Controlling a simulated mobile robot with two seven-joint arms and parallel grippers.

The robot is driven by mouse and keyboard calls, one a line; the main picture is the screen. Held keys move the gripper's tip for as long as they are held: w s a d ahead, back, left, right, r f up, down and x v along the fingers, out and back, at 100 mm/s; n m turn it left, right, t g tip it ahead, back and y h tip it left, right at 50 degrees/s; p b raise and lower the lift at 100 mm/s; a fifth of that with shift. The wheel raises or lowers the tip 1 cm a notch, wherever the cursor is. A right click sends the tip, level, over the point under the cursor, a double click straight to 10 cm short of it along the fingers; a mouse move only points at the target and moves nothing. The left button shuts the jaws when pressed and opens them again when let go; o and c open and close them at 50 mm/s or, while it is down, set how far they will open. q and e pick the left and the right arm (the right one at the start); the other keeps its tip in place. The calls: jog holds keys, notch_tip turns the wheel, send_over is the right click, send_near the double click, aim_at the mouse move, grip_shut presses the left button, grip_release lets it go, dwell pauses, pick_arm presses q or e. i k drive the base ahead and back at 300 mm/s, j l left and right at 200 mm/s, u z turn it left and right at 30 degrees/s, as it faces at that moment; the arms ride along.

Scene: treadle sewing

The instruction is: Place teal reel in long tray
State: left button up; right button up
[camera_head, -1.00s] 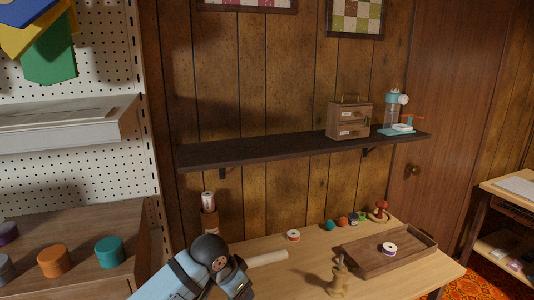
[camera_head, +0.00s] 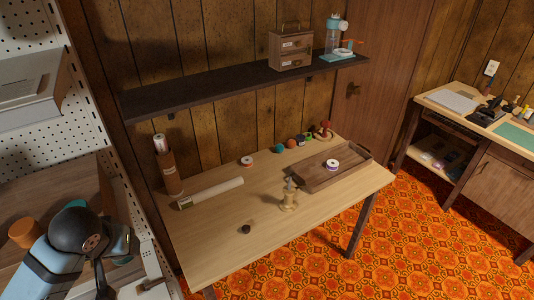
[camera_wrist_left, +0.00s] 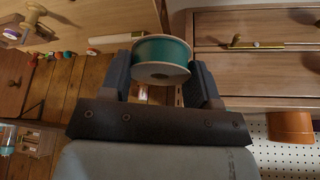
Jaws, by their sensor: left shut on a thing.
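The teal reel (camera_wrist_left: 161,50) sits between the two fingers of my left gripper (camera_wrist_left: 163,68), which is shut on it in the left wrist view. In the head view only a teal edge (camera_head: 77,204) shows behind my left wrist, above the left counter; the fingertips are hidden there. I cannot tell whether the reel is clear of the counter. The long tray (camera_head: 312,183) is a low brown wooden tray at the back right of the light wooden table. A white reel with a purple centre (camera_head: 332,165) lies in it. My right gripper is not in view.
A dark shelf (camera_head: 220,88) hangs above.

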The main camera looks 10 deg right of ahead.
aim_at(323, 172)
jog(key=z, duration=1.25)
jog(key=i+z, duration=0.15)
jog(key=i, duration=0.6)
jog(key=i+j+z, duration=0.15)
jog(key=i, duration=0.55)
